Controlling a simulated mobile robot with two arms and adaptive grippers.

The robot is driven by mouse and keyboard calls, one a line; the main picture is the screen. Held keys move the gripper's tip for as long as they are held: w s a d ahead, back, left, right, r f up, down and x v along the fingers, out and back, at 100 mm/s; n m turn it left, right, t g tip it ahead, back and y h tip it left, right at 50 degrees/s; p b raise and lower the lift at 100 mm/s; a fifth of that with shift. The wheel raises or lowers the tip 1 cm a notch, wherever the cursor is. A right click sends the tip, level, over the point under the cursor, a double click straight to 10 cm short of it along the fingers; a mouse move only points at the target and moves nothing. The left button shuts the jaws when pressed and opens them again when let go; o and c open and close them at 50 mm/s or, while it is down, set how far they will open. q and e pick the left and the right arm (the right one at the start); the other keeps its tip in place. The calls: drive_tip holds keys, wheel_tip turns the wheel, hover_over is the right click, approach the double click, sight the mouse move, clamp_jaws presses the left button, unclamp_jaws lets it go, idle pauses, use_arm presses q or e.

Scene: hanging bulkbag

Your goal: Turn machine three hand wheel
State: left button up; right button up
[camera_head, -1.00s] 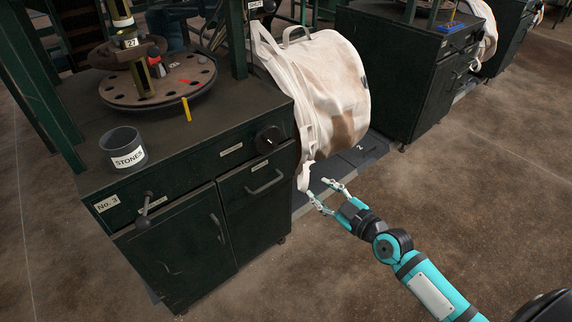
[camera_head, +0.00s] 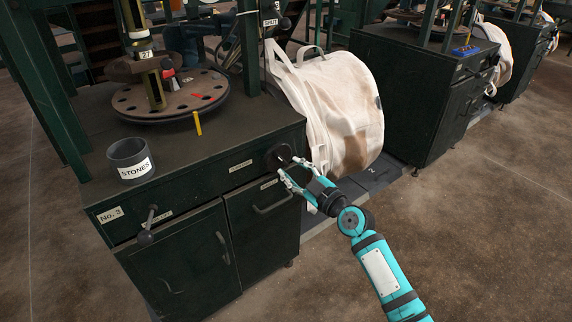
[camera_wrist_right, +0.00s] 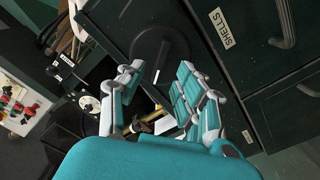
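Machine No. 3 is a dark green cabinet (camera_head: 180,262) with a "No. 3" label on its front. Its black round hand wheel (camera_head: 279,156) sits at the right of the front face, partly hidden by my gripper. In the right wrist view the wheel (camera_wrist_right: 152,46) is a dark disc with a light-tipped handle, ahead of the fingers. My right gripper (camera_head: 291,176) is open at the wheel's lower right, its fingers apart and nothing visible between them. It also shows in the right wrist view (camera_wrist_right: 158,98). I cannot tell whether it touches the wheel. My left gripper is not in view.
A ball-ended lever (camera_head: 147,227) sticks out at the cabinet's front left. A "STONES" cup (camera_head: 131,164) and a round perforated plate (camera_head: 170,97) are on top. The floor at the right is clear.

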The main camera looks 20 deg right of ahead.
sight(283, 162)
drive_tip(key=shift+x, duration=1.8)
clamp_jaws()
